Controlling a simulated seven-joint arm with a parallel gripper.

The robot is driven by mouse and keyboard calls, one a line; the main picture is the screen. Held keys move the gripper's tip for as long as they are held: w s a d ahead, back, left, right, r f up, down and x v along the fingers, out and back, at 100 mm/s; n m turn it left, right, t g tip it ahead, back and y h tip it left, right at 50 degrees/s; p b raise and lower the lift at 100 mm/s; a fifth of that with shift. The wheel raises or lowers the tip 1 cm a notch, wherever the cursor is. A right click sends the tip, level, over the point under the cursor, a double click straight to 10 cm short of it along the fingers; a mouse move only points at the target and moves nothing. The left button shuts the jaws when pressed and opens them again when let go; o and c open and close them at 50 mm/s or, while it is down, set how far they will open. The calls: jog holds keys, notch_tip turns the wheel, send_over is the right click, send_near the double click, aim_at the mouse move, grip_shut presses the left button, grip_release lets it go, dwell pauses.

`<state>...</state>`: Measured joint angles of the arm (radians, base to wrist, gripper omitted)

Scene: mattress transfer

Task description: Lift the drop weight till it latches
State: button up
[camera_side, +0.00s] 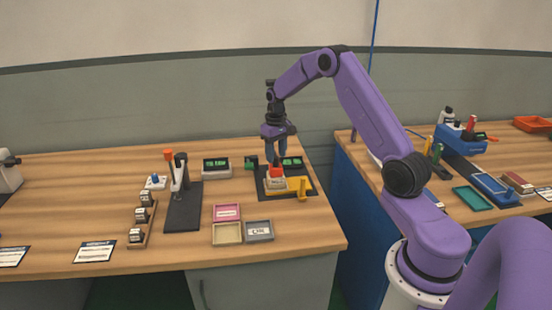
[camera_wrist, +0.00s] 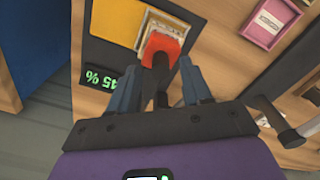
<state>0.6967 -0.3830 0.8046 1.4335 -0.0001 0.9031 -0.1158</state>
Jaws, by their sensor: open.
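My gripper (camera_side: 276,152) points down with its fingers apart, just above a red-orange block (camera_side: 276,171) on a dark device base (camera_side: 310,188). In the wrist view the open gripper (camera_wrist: 160,84) has its fingers on either side of a dark stem below the red-orange block (camera_wrist: 163,48). I cannot tell whether they touch it. Pale layered pieces (camera_wrist: 164,24) lie under the block. No part is labelled as the drop weight; the red-orange block may be it. A latch cannot be made out.
A dark stand (camera_side: 182,210) with upright posts is to the left. Pink (camera_side: 227,213), tan (camera_side: 227,234) and grey (camera_side: 259,231) trays lie in front. The table's right edge is near.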

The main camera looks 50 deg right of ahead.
aim_at(276, 157)
jog(key=shift+f, duration=1.15)
grip_shut()
notch_tip(276, 157, up, 22)
jog(key=shift+f, duration=0.15)
jog(key=shift+w, duration=0.1)
jog(key=shift+c, duration=0.3)
grip_release()
jog(key=shift+o, duration=0.3)
jog(key=shift+f, duration=0.1)
